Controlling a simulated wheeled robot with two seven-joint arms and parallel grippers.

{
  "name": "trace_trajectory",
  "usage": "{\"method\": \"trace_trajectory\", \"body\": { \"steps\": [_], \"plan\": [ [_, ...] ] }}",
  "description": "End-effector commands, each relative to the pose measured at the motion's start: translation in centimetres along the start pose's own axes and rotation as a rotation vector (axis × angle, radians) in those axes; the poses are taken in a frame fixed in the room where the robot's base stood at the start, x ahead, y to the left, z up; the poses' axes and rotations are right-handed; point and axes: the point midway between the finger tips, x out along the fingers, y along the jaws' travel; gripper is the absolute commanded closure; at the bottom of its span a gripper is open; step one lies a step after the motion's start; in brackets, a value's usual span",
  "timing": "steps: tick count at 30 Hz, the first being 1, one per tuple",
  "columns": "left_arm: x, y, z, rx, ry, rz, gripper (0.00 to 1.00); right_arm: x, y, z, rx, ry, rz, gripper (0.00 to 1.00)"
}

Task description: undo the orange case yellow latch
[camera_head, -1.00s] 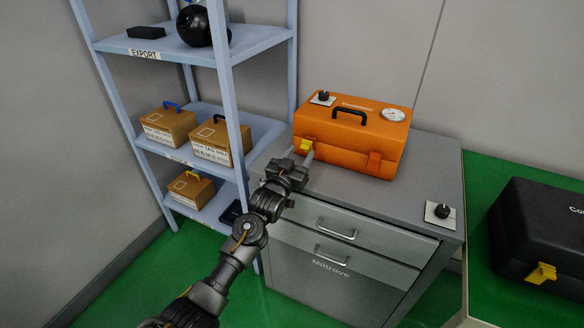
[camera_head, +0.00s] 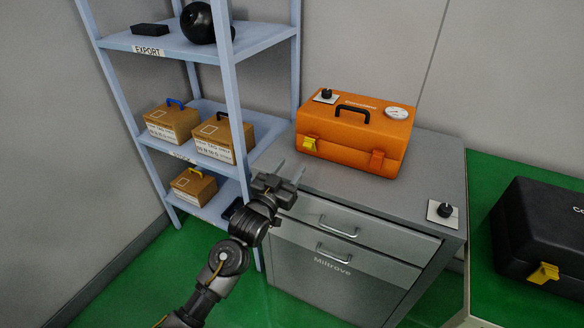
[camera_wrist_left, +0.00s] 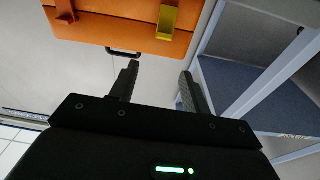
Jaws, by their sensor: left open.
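The orange case (camera_head: 350,132) sits closed on the grey cabinet top, with a black handle on its lid. Its yellow latch (camera_head: 310,144) is on the front at the left and also shows in the left wrist view (camera_wrist_left: 167,22). A second, more orange latch (camera_head: 377,161) is at the front right; it also shows in the left wrist view (camera_wrist_left: 65,10). I cannot tell if the yellow latch is fastened. My left gripper (camera_head: 289,172) is open and empty, in front of and below the yellow latch, apart from the case. Its fingers (camera_wrist_left: 157,75) show spread. My right gripper is not in view.
A grey drawer cabinet (camera_head: 345,225) carries the case and a small black knob on a white plate (camera_head: 443,211). A blue shelf rack (camera_head: 190,45) with brown boxes stands close on the left. A black case (camera_head: 535,235) lies on the green surface at right.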

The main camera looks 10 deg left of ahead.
Motion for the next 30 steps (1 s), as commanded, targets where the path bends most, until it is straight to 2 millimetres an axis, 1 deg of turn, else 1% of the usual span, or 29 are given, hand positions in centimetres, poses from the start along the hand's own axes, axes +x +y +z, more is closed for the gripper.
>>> {"method": "trace_trajectory", "body": {
  "steps": [1,3,5,6,9,10,13,16,20,24,30],
  "plan": [
    [0.4,0.1,-1.9,0.045,-0.002,0.022,0.53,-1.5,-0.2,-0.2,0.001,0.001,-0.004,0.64],
    [0.4,0.4,-2.1,0.065,-0.031,0.035,0.53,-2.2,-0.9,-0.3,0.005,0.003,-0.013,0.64],
    [0.3,0.4,-1.8,0.061,-0.062,0.033,0.53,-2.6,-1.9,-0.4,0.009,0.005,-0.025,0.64],
    [0.1,0.3,-1.3,0.047,-0.086,0.025,0.53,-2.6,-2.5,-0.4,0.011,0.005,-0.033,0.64],
    [-0.4,0.1,0.1,-0.023,-0.131,-0.013,0.53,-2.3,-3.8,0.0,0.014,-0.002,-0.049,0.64],
    [-0.4,-0.1,0.2,-0.037,-0.135,-0.022,0.53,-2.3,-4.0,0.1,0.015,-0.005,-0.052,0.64],
    [-0.3,-0.1,0.2,-0.048,-0.136,-0.023,0.53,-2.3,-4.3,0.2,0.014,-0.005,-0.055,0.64],
    [0.4,-0.2,0.2,-0.046,-0.135,-0.023,0.53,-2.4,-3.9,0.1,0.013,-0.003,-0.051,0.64],
    [2.2,-0.2,0.3,-0.043,-0.134,-0.023,0.53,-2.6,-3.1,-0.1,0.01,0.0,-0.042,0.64],
    [5.0,-0.2,0.7,-0.043,-0.135,-0.022,0.53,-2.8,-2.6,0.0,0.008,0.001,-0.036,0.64],
    [8.3,-0.3,1.2,-0.044,-0.134,-0.023,0.53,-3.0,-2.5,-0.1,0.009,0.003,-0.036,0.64]
  ]
}}
